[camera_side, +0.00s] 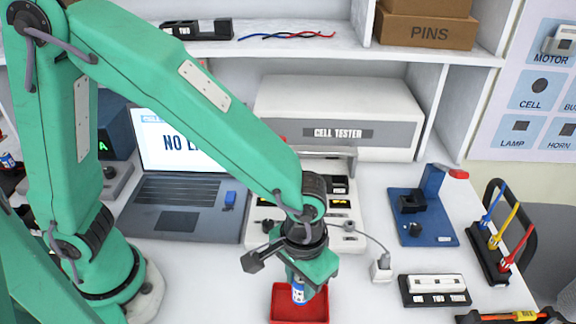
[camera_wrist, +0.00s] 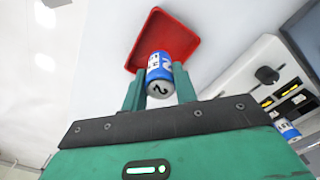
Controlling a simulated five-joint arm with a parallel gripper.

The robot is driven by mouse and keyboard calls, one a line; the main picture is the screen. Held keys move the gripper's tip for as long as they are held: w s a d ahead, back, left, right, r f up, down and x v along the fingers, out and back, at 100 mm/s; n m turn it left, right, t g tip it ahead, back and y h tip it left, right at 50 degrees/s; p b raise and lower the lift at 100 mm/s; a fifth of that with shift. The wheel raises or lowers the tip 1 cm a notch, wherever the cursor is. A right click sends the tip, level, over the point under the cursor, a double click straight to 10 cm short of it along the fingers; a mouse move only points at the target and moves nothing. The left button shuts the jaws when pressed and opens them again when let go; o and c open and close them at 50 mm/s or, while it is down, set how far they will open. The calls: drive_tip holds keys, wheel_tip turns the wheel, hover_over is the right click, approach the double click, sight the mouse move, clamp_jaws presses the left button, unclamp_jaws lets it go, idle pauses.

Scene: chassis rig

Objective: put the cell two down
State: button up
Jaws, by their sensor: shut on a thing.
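My gripper (camera_side: 300,290) is shut on a blue and white cell (camera_side: 298,293), which hangs below the wrist over a red tray (camera_side: 313,312) at the front middle of the bench. In the wrist view the cell (camera_wrist: 159,72) is between my gripper's two green fingers (camera_wrist: 159,90), and a dark 2 shows on its grey end. The red tray (camera_wrist: 186,38) lies beyond it in that view. I cannot tell whether the cell touches the tray floor.
The cell tester (camera_side: 340,105) stands behind my gripper, with a panel in front. A laptop (camera_side: 180,190) is left. A white holder on a black base (camera_side: 435,290) and a blue fixture (camera_side: 425,215) stand right. A second cell (camera_wrist: 287,129) shows by the panel.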

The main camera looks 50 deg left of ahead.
sight(300, 293)
drive_tip(key=shift+f, duration=2)
drive_tip(key=shift+f, duration=0.15)
drive_tip(key=o, duration=1)
drive_tip(key=shift+o, duration=0.2)
wheel_tip(300, 293, up, 12)
drive_tip(key=shift+r, duration=0.2)
